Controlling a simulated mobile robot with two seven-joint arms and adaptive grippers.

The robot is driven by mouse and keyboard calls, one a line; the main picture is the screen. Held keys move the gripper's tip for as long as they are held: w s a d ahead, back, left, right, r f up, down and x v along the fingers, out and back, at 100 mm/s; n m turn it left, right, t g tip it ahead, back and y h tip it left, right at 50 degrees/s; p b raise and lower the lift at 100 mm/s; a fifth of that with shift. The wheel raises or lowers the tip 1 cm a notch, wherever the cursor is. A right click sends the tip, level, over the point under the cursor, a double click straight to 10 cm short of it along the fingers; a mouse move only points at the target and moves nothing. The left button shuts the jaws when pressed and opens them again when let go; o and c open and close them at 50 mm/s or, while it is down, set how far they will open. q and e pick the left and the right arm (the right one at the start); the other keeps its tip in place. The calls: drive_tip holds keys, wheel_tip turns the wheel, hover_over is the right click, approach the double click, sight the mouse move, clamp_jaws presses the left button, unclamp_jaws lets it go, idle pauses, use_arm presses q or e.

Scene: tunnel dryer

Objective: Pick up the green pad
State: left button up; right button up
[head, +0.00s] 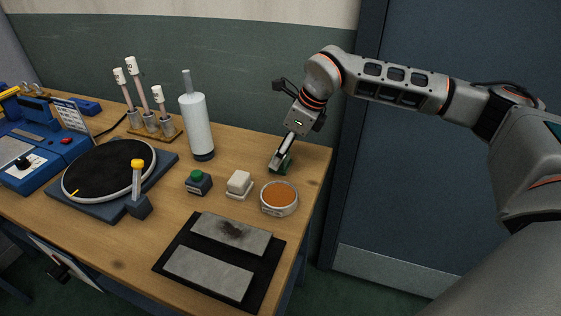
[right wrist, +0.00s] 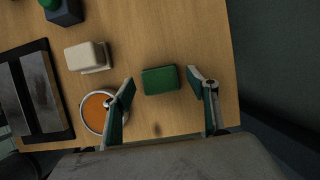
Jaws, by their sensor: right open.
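The green pad (right wrist: 160,80) is a small dark green block lying on the wooden table near its back right corner. In the head view only a sliver of the green pad (head: 287,164) shows beside the fingers. My right gripper (head: 279,168) points down over it. In the right wrist view the fingers of my right gripper (right wrist: 162,92) are apart, one on each side of the pad, with gaps between them and it. My left gripper is not in view.
A round tin with orange content (head: 279,197) and a white block on a small tray (head: 239,184) stand close by. The table's right edge is near.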

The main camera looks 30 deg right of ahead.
drive_tip(key=shift+x, duration=0.85)
drive_tip(key=shift+r, duration=0.1)
drive_tip(key=c, duration=1.2)
wheel_tip(320, 180, up, 20)
drive_tip(key=p, duration=0.2)
